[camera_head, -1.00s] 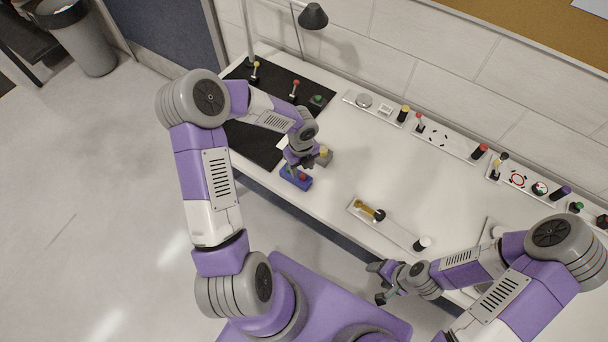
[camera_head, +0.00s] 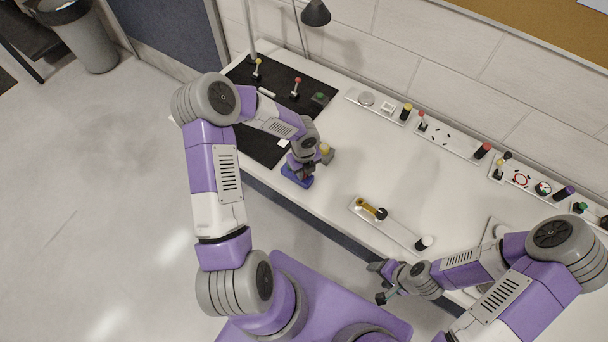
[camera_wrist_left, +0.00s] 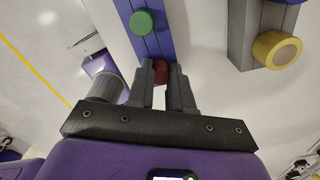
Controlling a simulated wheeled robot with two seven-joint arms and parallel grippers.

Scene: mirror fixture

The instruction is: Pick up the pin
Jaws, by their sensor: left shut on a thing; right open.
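A blue block (camera_head: 297,180) lies near the front edge of the white table. In the left wrist view the blue block (camera_wrist_left: 151,45) carries a round green knob (camera_wrist_left: 142,22) and a small red piece (camera_wrist_left: 161,71), which I take to be the pin. My left gripper (camera_head: 298,172) is over the block. In the wrist view its fingers (camera_wrist_left: 161,82) are shut on the red piece, at the block's near end. I cannot tell whether the piece is still seated in the block. My right gripper (camera_head: 379,283) is open and empty, off the table's front edge.
A grey block with a yellow knob (camera_wrist_left: 277,50) stands close beside the blue block. A strip with a yellow handle (camera_head: 371,209) lies to the right. Several panels with knobs line the back, and black mats (camera_head: 262,145) lie at the left. The table's middle is clear.

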